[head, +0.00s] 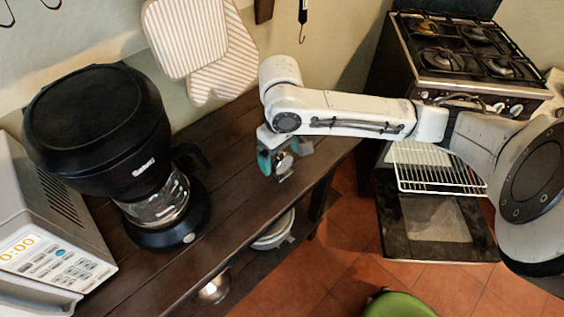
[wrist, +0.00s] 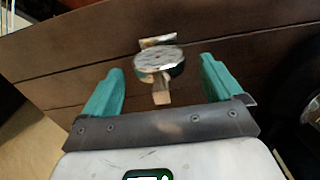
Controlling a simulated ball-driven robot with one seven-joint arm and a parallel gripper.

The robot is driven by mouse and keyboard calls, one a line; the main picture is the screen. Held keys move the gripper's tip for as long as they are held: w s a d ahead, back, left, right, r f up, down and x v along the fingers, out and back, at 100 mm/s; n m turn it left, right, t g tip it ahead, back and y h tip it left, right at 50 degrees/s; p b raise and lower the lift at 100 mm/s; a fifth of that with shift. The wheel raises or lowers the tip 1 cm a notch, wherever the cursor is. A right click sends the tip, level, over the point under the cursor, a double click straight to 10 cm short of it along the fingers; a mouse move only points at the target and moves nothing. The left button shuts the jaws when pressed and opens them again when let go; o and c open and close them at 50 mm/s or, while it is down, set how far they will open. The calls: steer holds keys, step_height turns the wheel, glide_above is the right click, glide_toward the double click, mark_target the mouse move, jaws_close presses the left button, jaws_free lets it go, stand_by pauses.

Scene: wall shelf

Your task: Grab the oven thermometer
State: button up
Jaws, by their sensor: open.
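The oven thermometer (wrist: 158,62) is a small round silver dial with a metal hook piece and foot. It stands on the dark wooden shelf in the wrist view. My gripper (wrist: 162,82) has teal fingers spread wide, one on each side of the thermometer, with visible gaps between. In the head view the thermometer (head: 283,165) shows at the fingers of my gripper (head: 279,163), near the right part of the shelf, partly hidden by them.
The dark wooden shelf (head: 232,205) also carries a black coffee maker (head: 100,130) and a grey microwave (head: 45,240) at left. Striped oven mitts (head: 205,45) hang on the wall behind. A stove (head: 460,60) with its oven door open stands at right.

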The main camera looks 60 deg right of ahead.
steer(key=c, duration=1.1)
steer(key=shift+c, duration=0.2)
steer(key=shift+r, duration=0.15)
